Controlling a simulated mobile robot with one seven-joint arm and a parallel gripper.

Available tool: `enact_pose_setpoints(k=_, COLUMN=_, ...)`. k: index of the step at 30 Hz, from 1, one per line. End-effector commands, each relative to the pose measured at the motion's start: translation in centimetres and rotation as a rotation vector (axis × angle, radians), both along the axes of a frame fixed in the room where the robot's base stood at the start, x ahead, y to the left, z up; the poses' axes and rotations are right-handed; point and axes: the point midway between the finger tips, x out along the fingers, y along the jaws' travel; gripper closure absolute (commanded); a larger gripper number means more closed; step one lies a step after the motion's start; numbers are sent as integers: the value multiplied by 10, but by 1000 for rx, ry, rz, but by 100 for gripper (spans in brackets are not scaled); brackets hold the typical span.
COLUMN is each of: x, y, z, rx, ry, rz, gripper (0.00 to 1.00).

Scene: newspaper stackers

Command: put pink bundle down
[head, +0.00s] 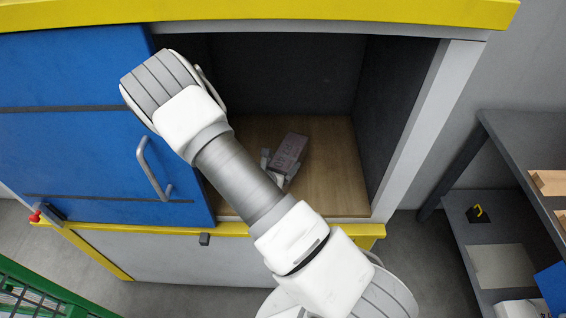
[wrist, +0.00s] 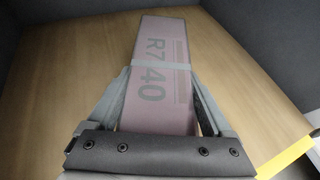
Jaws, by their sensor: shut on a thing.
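The pink bundle (head: 289,149) is inside the open cabinet compartment, over its wooden floor (head: 335,180). In the wrist view the pink bundle (wrist: 164,65) carries the marking "R7 40" and a pale band across it. My gripper (wrist: 164,100) is shut on the bundle, one finger along each side. In the head view my gripper (head: 275,165) shows only in part, as my arm crosses in front of it. Whether the bundle touches the floor I cannot tell. The bundle's near end is hidden behind the gripper body.
A blue door (head: 75,150) with a grey handle covers the left of the cabinet. Dark walls close the compartment at back and right (head: 400,110). Wooden floor is free around the bundle. A grey shelf unit (head: 525,140) stands at right; a green mesh (head: 35,290) is at lower left.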

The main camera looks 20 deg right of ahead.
Motion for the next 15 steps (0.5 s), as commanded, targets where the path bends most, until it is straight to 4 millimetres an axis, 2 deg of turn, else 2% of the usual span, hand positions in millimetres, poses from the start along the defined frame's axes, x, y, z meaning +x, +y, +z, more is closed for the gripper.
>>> enact_pose_setpoints(k=1, x=0, y=0, z=-2, rx=0, ry=0, rz=0, gripper=13)
enact_pose_setpoints(k=3, x=0, y=0, z=-1, rx=0, ry=0, rz=0, gripper=1)
enact_pose_setpoints(k=13, x=0, y=0, z=3, rx=0, ry=0, rz=0, gripper=0)
enact_pose_setpoints(k=15, x=-4, y=6, z=6, rx=1, ry=0, rz=2, gripper=0)
